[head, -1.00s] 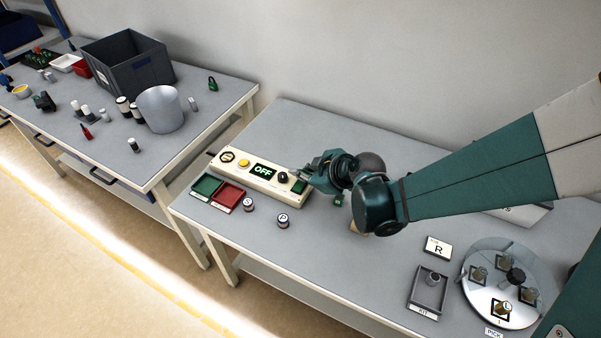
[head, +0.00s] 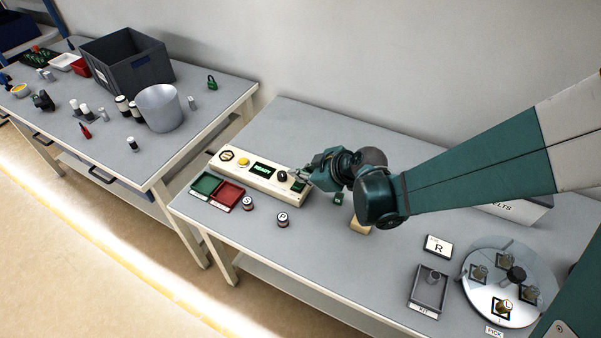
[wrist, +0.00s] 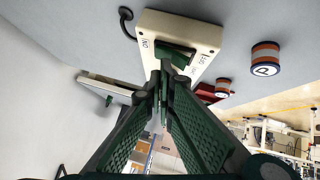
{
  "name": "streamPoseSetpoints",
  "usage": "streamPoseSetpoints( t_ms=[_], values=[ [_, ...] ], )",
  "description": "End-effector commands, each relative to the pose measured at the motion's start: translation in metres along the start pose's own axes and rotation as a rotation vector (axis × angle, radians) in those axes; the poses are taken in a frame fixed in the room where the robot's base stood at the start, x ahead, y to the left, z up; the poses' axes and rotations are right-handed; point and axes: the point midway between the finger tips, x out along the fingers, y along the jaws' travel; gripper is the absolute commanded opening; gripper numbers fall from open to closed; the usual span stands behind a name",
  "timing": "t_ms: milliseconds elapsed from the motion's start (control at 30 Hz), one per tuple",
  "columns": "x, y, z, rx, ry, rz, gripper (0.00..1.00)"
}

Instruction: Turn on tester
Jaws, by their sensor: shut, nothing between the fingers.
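The tester (head: 270,187) is a long cream box on the near table. Its display (head: 263,170) is lit with green text too small to read surely. A yellow button (head: 243,162) and a black knob (head: 282,176) sit on its top. My gripper (head: 300,177) is shut and empty at the tester's right end. In the wrist view its fingertips (wrist: 166,76) are at the edge of a dark green rocker switch (wrist: 177,56), between printed labels, one reading ON. The fingers hide part of the switch, and I cannot tell whether they touch it.
Green (head: 206,185) and red (head: 229,195) trays lie before the tester, with two small labelled cylinders (head: 248,203) (head: 283,219) nearby. A grey tray (head: 414,298) and round turntable (head: 478,297) stand at right. The table's front middle is clear.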

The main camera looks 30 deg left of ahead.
Motion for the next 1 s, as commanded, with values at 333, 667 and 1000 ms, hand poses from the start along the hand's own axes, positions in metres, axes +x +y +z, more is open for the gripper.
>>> streamPoseSetpoints(
  t_ms=[333,667,1000],
  values=[
    [-0.001,-0.003,-0.001,0.0,0.0,0.0,0.0],
    [-0.004,-0.002,-0.004,0.0,0.0,0.0,0.0],
    [-0.023,0.006,-0.023,0.0,0.0,0.0,0.0]
  ],
)
